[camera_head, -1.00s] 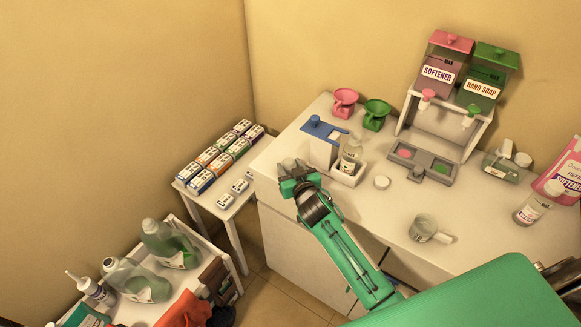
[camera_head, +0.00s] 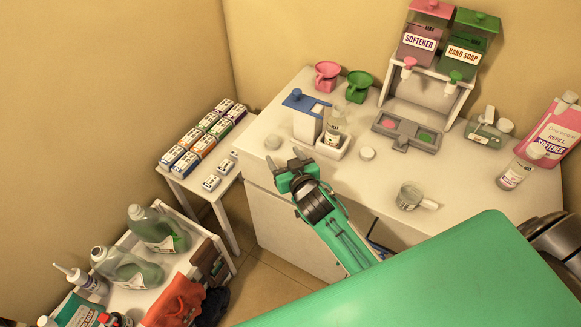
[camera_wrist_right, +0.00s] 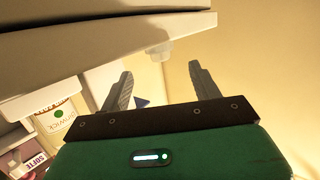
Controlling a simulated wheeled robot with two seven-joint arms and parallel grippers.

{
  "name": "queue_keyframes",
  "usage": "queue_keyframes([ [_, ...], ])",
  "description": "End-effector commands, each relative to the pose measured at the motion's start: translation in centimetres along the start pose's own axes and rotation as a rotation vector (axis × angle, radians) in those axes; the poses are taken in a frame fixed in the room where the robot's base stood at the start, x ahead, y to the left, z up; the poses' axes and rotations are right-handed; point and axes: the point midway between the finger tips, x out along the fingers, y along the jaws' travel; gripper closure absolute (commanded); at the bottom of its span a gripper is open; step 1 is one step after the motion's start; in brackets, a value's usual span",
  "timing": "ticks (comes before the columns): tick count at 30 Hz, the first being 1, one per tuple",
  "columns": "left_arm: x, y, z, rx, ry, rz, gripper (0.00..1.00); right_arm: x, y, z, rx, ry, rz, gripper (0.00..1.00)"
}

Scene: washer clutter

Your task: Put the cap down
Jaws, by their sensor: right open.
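A small white cap (camera_head: 272,142) stands on the white counter (camera_head: 310,82), near its left end. The cap also shows in the wrist view (camera_wrist_right: 159,52), where the counter appears upside down; it is beyond the fingertips and apart from them. My right gripper (camera_head: 290,160) is open and empty near the counter's front left edge, just in front of the cap. Its two spread fingers show in the wrist view (camera_wrist_right: 160,82) with nothing between them. A second round white cap (camera_head: 367,153) lies further right on the counter. My left gripper is not in view.
A clear bottle (camera_head: 335,128) stands in a white holder beside a blue-topped dispenser (camera_head: 306,102). A grey tray (camera_head: 407,131), a cup (camera_head: 410,196) and softener and soap dispensers are further right. Small boxes (camera_head: 200,138) fill a side table. The counter around the left cap is clear.

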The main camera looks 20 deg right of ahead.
Motion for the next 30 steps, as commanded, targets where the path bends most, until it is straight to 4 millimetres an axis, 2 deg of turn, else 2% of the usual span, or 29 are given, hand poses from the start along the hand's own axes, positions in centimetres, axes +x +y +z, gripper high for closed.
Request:
queue_keyframes([
  [3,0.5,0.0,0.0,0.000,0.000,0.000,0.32,-2.0,0.0,0.1,0.001,0.000,0.000,0.36],
  [9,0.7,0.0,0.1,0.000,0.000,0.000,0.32,-3.9,0.0,0.1,0.000,0.000,0.000,0.36],
  [30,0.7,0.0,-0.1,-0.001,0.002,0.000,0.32,-4.3,0.0,0.0,0.000,0.000,0.000,0.36],
])
